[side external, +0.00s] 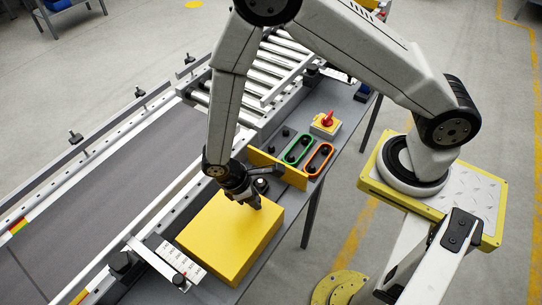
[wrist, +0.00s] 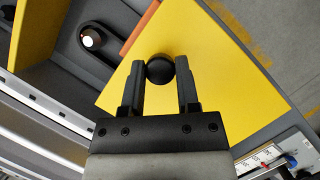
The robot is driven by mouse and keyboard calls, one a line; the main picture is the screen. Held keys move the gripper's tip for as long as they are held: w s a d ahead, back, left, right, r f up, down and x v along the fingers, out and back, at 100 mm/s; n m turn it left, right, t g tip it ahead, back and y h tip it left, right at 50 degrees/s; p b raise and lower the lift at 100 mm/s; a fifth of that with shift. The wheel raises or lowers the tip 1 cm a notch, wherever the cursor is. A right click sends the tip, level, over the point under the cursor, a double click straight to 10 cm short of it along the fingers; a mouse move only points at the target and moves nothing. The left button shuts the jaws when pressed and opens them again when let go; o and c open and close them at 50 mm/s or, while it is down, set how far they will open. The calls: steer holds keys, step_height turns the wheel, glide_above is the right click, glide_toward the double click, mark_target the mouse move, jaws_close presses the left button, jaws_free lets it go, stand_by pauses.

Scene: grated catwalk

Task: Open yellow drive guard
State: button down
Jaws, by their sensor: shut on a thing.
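The yellow drive guard (side external: 225,240) is a box-like cover with a flat top, beside the conveyor in the side external view. Its yellow top (wrist: 225,75) fills much of the wrist view. A round black knob (wrist: 160,69) stands on the guard. My gripper (wrist: 160,80) has one finger on each side of the knob and is shut on it. In the side external view my gripper (side external: 254,203) reaches down to the guard's far part, and the knob is hidden there. A dark oval part with a pale round end (wrist: 90,38) shows beside the guard.
An upright yellow plate (side external: 277,168) stands behind the guard. Beyond it are green (side external: 298,149) and orange (side external: 319,158) loops and a red switch (side external: 327,118). The conveyor belt (side external: 100,195) runs along the left. A labelled scale strip (side external: 175,262) lies at the guard's near-left side.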

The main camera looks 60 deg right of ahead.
mark_target(241, 232)
steer(key=a, duration=0.9)
steer(key=shift+c, duration=1.7)
jaws_free()
steer(key=shift+d, duration=0.1)
steer(key=shift+r, duration=0.1)
steer(key=v, duration=0.7)
steer(key=shift+r, duration=0.3)
steer(key=shift+w, duration=0.1)
